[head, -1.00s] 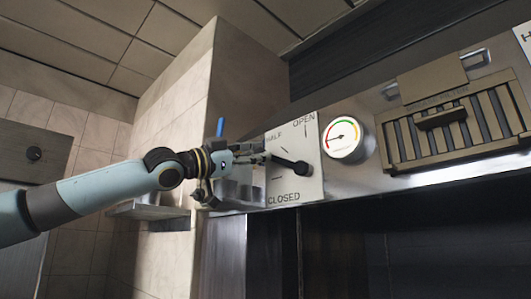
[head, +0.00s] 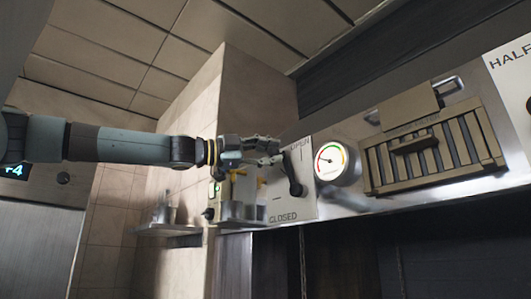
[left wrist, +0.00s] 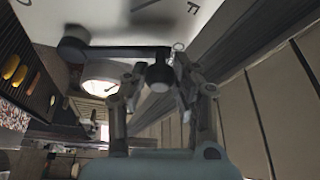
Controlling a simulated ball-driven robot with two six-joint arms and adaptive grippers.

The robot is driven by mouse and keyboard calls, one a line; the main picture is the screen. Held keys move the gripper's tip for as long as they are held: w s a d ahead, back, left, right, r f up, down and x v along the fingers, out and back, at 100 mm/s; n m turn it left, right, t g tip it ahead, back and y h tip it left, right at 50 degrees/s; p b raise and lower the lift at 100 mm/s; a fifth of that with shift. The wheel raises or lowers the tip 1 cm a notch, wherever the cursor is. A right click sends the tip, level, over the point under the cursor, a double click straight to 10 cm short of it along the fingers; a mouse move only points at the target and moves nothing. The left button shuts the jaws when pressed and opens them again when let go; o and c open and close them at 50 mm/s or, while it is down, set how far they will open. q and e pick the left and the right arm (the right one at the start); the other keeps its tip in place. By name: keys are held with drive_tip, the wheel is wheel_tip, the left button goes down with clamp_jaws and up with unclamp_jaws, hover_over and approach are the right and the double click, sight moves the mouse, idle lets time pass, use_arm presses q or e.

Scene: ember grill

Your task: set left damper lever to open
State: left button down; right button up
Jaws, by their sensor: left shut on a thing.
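The left damper lever (head: 295,186) is a black arm on a pale plate (head: 306,207) marked OPEN at the top and CLOSED at the bottom. It points up and slightly left from its pivot, its tip close to the OPEN label. My left gripper (head: 278,151) is shut on the lever's knob end and hides the plate's upper left, with the HALF label. In the left wrist view the black lever (left wrist: 115,52) runs from its pivot at left to the knob (left wrist: 160,76) between my fingers. My right gripper is not in view.
A round gauge (head: 331,161) is just right of the plate. Another plate (head: 507,62) marked HALF is at the right edge. A small shelf (head: 165,229) is on the left wall, below my arm.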

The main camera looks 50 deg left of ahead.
use_arm(q)
drive_tip(key=shift+s+d+r+m+g+y+p, duration=0.15)
drive_tip(key=shift+d+m+g+p, duration=0.3)
drive_tip(key=shift+d+m, duration=0.55)
drive_tip(key=shift+d+r+m+g+y+p, duration=0.15)
drive_tip(key=shift+d+m+g+p, duration=0.3)
drive_tip(key=shift+d+m, duration=0.5)
drive_tip(key=shift+f, duration=0.1)
